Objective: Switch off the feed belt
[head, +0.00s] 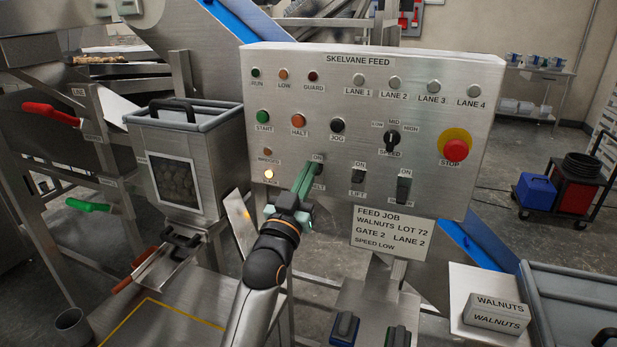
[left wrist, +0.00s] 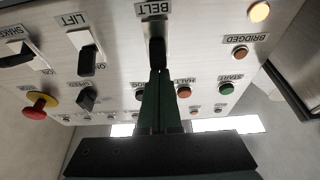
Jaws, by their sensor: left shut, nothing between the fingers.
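The grey control panel (head: 330,100), headed SKELVANE FEED, stands upright in front of me. Its belt switch (left wrist: 156,52) is a dark lever under an upside-down BELT label in the left wrist view. In the head view my fingers mostly hide this switch, below an ON mark. My left gripper (head: 308,178) has green fingers, shut and empty. Its fingertips (left wrist: 157,72) are at the ON end of the belt switch, touching or very close. I cannot tell which way the lever is set. My right gripper is not in view.
The lift switch (head: 358,175) and another switch (head: 403,190) sit right of the belt switch. Above are the halt button (head: 298,121), speed knob (head: 391,140) and red stop button (head: 456,150). An amber lamp (head: 269,174) is lit at left. A job card (head: 390,232) hangs below.

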